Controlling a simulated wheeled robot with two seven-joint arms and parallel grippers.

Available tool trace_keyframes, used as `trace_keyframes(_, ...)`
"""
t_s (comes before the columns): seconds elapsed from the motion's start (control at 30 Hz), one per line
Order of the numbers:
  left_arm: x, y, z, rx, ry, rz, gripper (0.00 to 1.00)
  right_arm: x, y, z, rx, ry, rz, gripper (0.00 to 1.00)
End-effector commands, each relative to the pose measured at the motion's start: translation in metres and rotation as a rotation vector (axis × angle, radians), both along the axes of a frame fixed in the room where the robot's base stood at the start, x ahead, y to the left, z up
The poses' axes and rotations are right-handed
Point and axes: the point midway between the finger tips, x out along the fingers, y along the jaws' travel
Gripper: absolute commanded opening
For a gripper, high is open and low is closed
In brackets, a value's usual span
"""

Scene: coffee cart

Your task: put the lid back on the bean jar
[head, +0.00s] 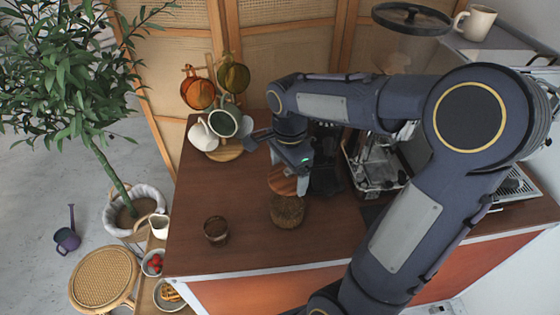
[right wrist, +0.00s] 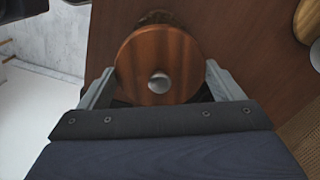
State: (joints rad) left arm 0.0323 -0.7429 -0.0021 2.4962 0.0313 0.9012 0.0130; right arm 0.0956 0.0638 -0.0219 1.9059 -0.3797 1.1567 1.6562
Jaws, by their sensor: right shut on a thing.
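The bean jar (head: 288,211) stands open on the brown counter, with dark beans showing inside. The round wooden lid (head: 283,181) is held just above and behind the jar, apart from its mouth as far as I can tell. My right gripper (head: 289,172) is shut on the lid. In the right wrist view the lid (right wrist: 160,58), with its metal knob, sits between the two fingers (right wrist: 160,78). A dark round thing shows partly behind the lid there; I cannot tell if it is the jar. My left gripper is not in view.
A small glass of dark contents (head: 216,231) stands left of the jar. A mug tree with mugs (head: 222,124) is at the back left. The coffee machine (head: 372,170) is to the right, partly behind my right arm. Counter between glass and mug tree is clear.

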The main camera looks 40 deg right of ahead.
Motion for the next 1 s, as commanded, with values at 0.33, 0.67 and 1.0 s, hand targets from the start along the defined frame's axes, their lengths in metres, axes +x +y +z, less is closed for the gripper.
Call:
trace_keyframes(0.33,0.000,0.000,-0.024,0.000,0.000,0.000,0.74,0.000,0.000,-0.028,0.000,0.001,0.000,0.65)
trace_keyframes(0.67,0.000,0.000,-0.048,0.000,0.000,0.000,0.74,0.000,0.000,-0.058,0.000,0.000,0.000,0.65)
trace_keyframes(1.0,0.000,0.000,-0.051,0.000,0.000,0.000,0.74,0.000,0.000,-0.062,0.000,0.000,0.000,0.65)
